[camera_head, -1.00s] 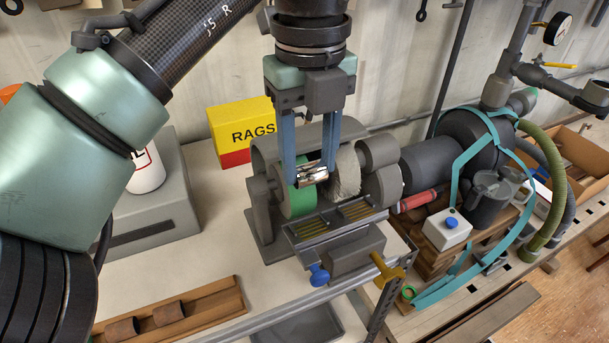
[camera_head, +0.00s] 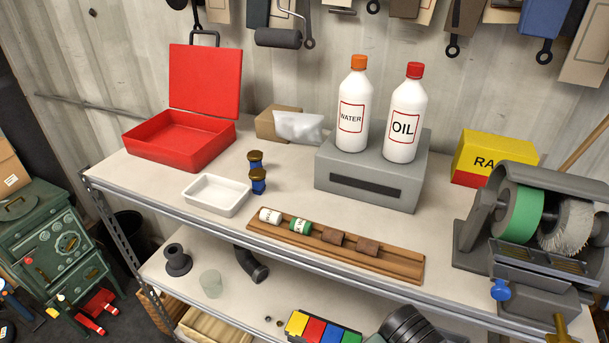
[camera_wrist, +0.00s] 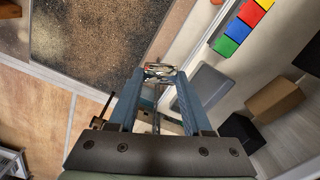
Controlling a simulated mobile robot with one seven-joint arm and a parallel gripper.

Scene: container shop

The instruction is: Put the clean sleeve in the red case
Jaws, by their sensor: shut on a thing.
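The red case (camera_head: 205,82) stands open at the left end of the bench, its lid raised at the back. Its tray looks empty. In the wrist view my gripper (camera_wrist: 160,73) is shut on a small, shiny metal sleeve (camera_wrist: 160,69), held between the blue fingertips. Below the sleeve in that view are the floor and a lower shelf. My gripper and the sleeve are outside the head view. Two rusty brown sleeves (camera_head: 350,240) lie in the wooden rack (camera_head: 400,265) at the bench front.
Water (camera_head: 353,105) and oil (camera_head: 404,115) bottles stand on a grey box (camera_head: 370,185). A grinder (camera_head: 520,215) is at the right. A lower shelf holds a glass and coloured blocks (camera_head: 322,328).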

